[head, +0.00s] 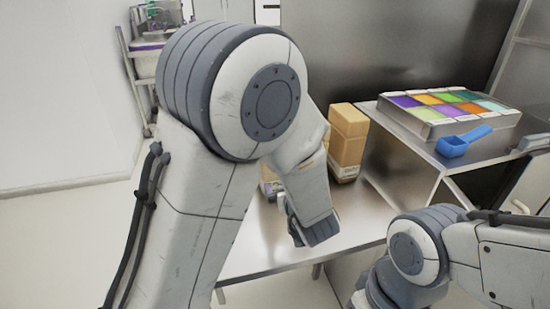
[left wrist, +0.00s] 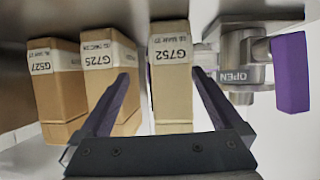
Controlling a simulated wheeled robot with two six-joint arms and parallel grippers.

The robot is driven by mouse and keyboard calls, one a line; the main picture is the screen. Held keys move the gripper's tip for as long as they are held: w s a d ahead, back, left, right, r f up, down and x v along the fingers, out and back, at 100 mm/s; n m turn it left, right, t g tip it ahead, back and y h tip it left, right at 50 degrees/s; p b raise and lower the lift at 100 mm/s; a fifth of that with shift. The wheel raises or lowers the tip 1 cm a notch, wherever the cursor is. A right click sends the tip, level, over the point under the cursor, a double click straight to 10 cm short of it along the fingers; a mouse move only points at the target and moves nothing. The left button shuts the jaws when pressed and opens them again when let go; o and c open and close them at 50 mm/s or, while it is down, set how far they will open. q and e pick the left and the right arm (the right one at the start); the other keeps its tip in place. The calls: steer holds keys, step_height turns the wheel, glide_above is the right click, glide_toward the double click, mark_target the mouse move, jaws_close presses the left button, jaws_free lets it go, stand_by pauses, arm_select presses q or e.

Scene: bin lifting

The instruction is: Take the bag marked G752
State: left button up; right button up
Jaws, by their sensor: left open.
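In the left wrist view, the bag marked G752 (left wrist: 171,100) is a tan block-shaped bag with a white label, its lettering upside down. My left gripper (left wrist: 160,74) is open, with one dark finger on each side of this bag in the picture. I cannot tell whether the fingers touch it. In the head view my left gripper (head: 312,228) hangs over the metal table, mostly hidden by my arm. My right gripper is out of frame.
Tan bags marked G725 (left wrist: 113,90) and G527 (left wrist: 58,90) stand left of G752. A metal fitting marked OPEN (left wrist: 240,76) with a purple handle (left wrist: 291,73) is right. A coloured tray (head: 437,114) and blue scoop (head: 453,147) rest on a raised shelf.

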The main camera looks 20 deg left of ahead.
arm_select(q)
steer(key=shift+n+y, duration=0.3)
steer(key=shift+y, duration=0.3)
steer(key=w+a, duration=0.1)
steer(key=a, duration=0.1)
steer(key=w+a+f, duration=0.1)
steer(key=w, duration=0.1)
steer(key=shift+w+a+f, duration=0.2)
steer(key=shift+w+a, duration=0.05)
steer(key=shift+a, duration=0.15)
steer(key=shift+x, duration=3.15)
steer(key=shift+r, duration=0.2)
steer(key=c, duration=1)
steer(key=shift+w+r, duration=0.1)
steer(key=shift+r, duration=0.05)
steer(key=c, duration=0.4)
steer(key=shift+c, duration=0.2)
steer(key=shift+r, duration=0.15)
